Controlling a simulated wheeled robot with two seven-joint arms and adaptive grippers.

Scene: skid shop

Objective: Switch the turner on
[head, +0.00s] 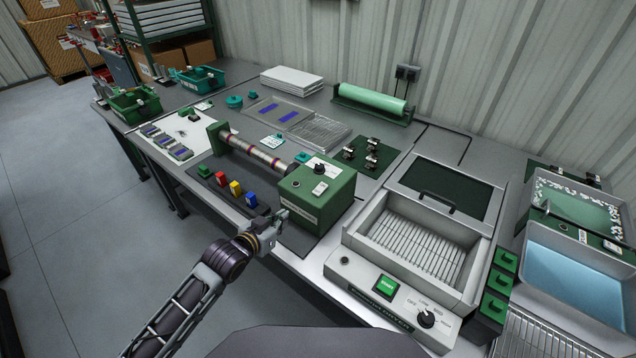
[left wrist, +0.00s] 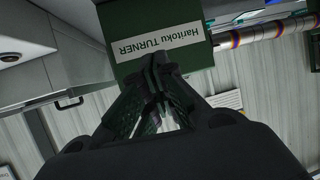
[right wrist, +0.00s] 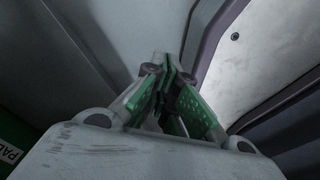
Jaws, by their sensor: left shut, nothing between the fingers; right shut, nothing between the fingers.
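The turner is a green box (head: 318,196) with a striped rod (head: 258,153) running left from it to a green end support. On its top are a black knob (head: 320,169) and a white rocker switch (head: 320,188). My left gripper (head: 284,214) is shut and empty, close to the front face of the box. In the left wrist view the fingertips (left wrist: 160,62) lie just under the label "Haritoku TURNER" (left wrist: 158,37); I cannot tell whether they touch. The switch is hidden there. My right gripper (right wrist: 170,68) is shut and empty, seen only in the right wrist view.
A grey heater unit (head: 415,240) with a green lit button and a dial stands right of the turner. A clear tray (head: 318,131) and a green roller (head: 372,100) are behind. Floor at left is clear.

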